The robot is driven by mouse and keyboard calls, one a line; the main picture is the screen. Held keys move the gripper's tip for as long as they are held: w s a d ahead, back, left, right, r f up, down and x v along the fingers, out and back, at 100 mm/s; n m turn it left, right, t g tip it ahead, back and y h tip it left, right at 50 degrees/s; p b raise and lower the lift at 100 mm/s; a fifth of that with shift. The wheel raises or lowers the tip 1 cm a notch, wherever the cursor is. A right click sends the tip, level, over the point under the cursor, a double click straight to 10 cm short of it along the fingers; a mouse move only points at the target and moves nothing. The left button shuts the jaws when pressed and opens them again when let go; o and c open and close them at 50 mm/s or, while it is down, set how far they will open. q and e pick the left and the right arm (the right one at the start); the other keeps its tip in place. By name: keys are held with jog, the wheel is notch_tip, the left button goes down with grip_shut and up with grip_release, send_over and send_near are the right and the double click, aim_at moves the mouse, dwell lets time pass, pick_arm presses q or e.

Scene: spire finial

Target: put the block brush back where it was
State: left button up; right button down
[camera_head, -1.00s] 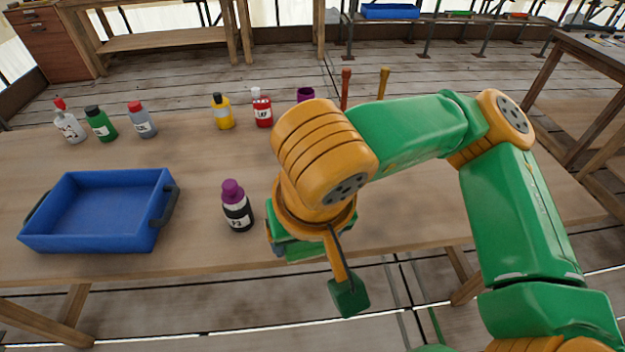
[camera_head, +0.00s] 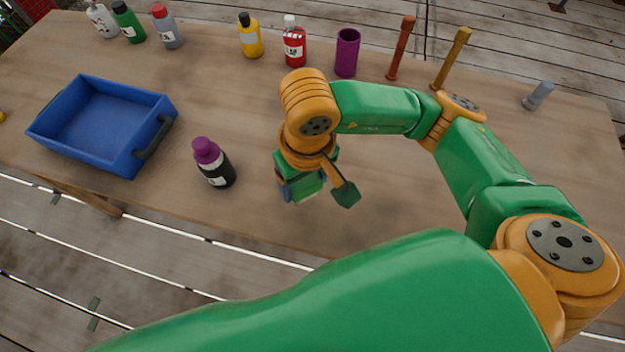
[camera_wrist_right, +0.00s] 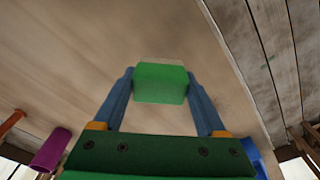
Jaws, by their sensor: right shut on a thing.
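The block brush (camera_wrist_right: 160,83) shows in the right wrist view as a green block between the two blue fingers of my right gripper (camera_wrist_right: 160,90). The fingers are shut on its two sides. In the head view my right gripper (camera_head: 303,190) points down over the front part of the wooden table (camera_head: 400,190), right of the purple-capped bottle. The brush is hard to tell from the green gripper parts there, and its underside is hidden. I cannot tell its height above the table. My left gripper is not in view.
A purple-capped bottle (camera_head: 213,163) and a blue tray (camera_head: 150,148) stand left of my right gripper. Several bottles, a purple cup (camera_head: 347,52), a red stick (camera_head: 401,48) and an ochre stick (camera_head: 452,58) line the back. A grey object (camera_head: 538,95) is far right.

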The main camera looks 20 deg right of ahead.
aim_at(312, 188)
jog(key=shift+w+d+f, duration=0.25)
jog(key=shift+d+f, duration=0.2)
jog(key=shift+f, duration=0.1)
jog(key=shift+w+d+f, duration=0.2)
jog(key=shift+d+f, duration=0.2)
jog(key=shift+f, duration=0.1)
notch_tip(312, 188, down, 3)
jog(key=shift+r+p, duration=0.1)
jog(key=shift+p, duration=0.65)
jog(key=shift+w+f, duration=0.1)
jog(key=shift+f, duration=0.2)
jog(key=shift+f+b, duration=0.25)
jog(key=shift+b, duration=0.2)
grip_release()
jog(key=shift+r, duration=0.1)
jog(key=shift+r, duration=0.1)
